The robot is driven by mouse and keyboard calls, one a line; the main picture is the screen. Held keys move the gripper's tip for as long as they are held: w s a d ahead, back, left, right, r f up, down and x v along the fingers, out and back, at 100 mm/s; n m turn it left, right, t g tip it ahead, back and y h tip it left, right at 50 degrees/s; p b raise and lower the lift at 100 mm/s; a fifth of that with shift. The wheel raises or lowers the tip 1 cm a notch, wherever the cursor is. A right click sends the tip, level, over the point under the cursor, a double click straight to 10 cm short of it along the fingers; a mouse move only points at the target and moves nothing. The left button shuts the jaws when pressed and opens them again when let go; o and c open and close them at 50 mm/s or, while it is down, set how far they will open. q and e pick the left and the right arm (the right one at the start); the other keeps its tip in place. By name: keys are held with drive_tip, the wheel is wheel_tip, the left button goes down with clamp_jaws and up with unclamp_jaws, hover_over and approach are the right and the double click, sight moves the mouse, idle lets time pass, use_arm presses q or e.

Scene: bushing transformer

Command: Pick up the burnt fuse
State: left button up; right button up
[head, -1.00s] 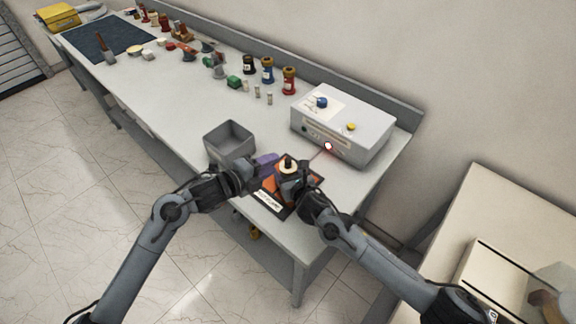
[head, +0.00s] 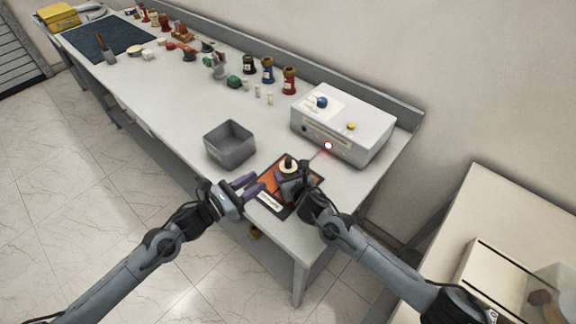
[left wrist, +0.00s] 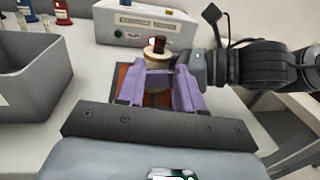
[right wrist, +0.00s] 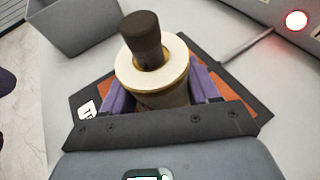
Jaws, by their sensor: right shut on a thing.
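A round part (right wrist: 143,45) with a dark knob, a cream ring and a brownish body stands over the orange and black mat. My right gripper (right wrist: 163,95) is shut on its body; it shows in the head view (head: 290,180). My left gripper (head: 249,188) is open and empty at the mat's left edge. In the left wrist view, its purple fingers (left wrist: 160,92) are spread, with the round part beyond them. Several small pale cylinders (head: 257,91), possibly fuses, stand on the table. I cannot tell which thing is the burnt fuse.
An open grey bin (head: 230,150) stands left of the mat (head: 270,203). A white test box (head: 343,125) with a lit red light is behind right. Coloured bushings (head: 267,71) line the back of the table. The table left of the bin is largely clear in front.

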sight(285, 163)
use_arm(q)
drive_tip(key=x, duration=1)
drive_tip(key=shift+w+d, duration=0.15)
drive_tip(key=shift+d, duration=0.1)
clamp_jaws()
